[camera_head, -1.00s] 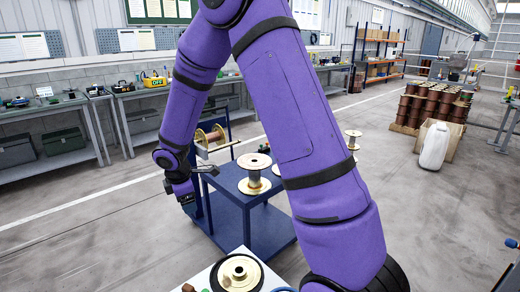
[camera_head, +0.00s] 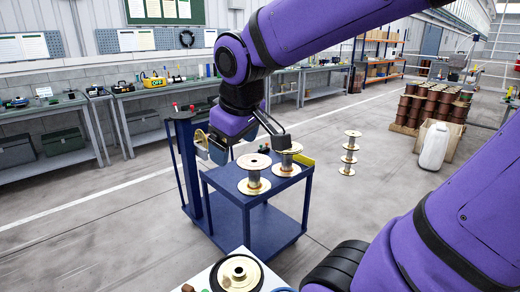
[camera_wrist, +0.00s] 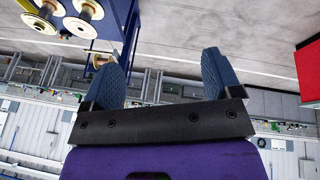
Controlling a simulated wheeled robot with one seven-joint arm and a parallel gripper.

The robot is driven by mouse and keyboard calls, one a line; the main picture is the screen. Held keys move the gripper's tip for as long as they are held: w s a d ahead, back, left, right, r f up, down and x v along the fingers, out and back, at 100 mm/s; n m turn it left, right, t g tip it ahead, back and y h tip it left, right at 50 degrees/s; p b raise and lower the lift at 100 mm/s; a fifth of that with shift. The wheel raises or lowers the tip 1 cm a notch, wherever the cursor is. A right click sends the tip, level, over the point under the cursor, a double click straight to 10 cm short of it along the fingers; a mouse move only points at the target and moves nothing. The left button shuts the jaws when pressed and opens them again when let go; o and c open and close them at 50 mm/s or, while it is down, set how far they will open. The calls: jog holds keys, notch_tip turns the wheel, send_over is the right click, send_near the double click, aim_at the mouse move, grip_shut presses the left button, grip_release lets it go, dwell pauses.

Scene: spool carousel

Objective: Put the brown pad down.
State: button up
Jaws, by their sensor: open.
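My gripper (camera_head: 250,146) is open in the head view, above the back left of the blue cart (camera_head: 240,199). In the wrist view its two blue fingers stand wide apart with nothing between them (camera_wrist: 162,75). I cannot pick out a brown pad for certain in either view. A small brown thing (camera_head: 188,288) is cut off by the bottom edge of the head view, on a pale surface (camera_head: 205,277). A pale spool with a dark centre (camera_head: 238,273) stands beside it, far from my gripper.
Two spools (camera_head: 254,176) stand on the cart's top, one partly behind my gripper. Stacked spools (camera_head: 349,155) stand on the floor to the right. A white jug (camera_head: 434,146) and a pallet of brown spools (camera_head: 432,105) are farther right. The floor at left is clear.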

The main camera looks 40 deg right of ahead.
jog(key=s+a+r+m+y, duration=0.1)
jog(key=s+m, duration=0.2)
jog(key=s, duration=0.5)
jog(key=shift+s+r+t, duration=0.25)
jog(key=shift+r+t, duration=0.05)
jog(key=shift+t, duration=0.1)
dwell(0.8)
